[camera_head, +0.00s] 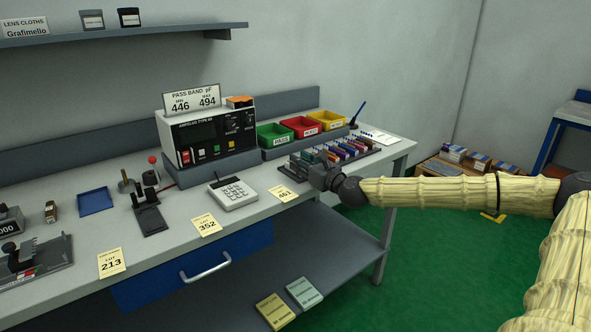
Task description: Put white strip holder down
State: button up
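My gripper (314,167) is over the front left end of a long dark rack (299,177) on the bench. The rack holds a row of coloured strip holders (345,150), mostly blue, purple, orange and red. My gripper hides part of the rack's left end. I cannot make out a white strip holder for certain. The gripper is small and dark here, so I cannot tell whether its fingers are open or shut on something.
Green (276,134), red (302,126) and yellow (327,120) bins stand behind the rack. A yellow LOT 461 card (283,193) lies near the front edge. White sheets (381,137) lie at the right end.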

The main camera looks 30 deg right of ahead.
jog(key=shift+w+f, duration=0.15)
jog(key=shift+w, duration=1.6)
grip_shut()
